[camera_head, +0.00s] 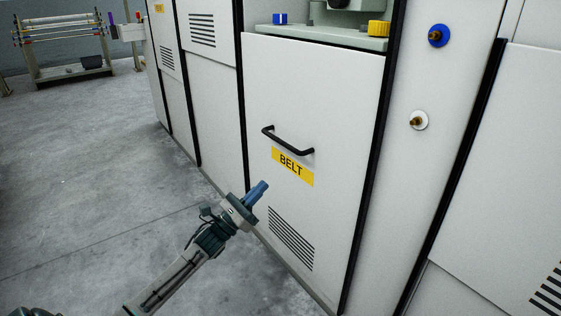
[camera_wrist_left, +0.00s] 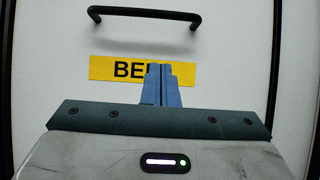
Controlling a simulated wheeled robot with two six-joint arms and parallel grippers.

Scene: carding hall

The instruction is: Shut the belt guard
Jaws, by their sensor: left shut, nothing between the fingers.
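The belt guard (camera_head: 318,100) is a white panel with a black bar handle (camera_head: 287,141), a yellow BELT label (camera_head: 293,166) and slanted vent slots low down. Its panel looks about flush with the machine front, with an open recess above its top edge. My left gripper (camera_head: 262,187) is shut and empty, in front of the panel below and left of the label. In the left wrist view the blue fingers (camera_wrist_left: 161,80) are together and cover part of the label (camera_wrist_left: 120,70); the handle (camera_wrist_left: 144,12) is above them. I cannot tell whether the fingertips touch the panel. My right gripper is not in view.
Above the guard, a shelf (camera_head: 320,38) bears a blue piece (camera_head: 280,19) and a yellow knob (camera_head: 378,28). A rack (camera_head: 65,50) stands far left. Grey floor at left is clear.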

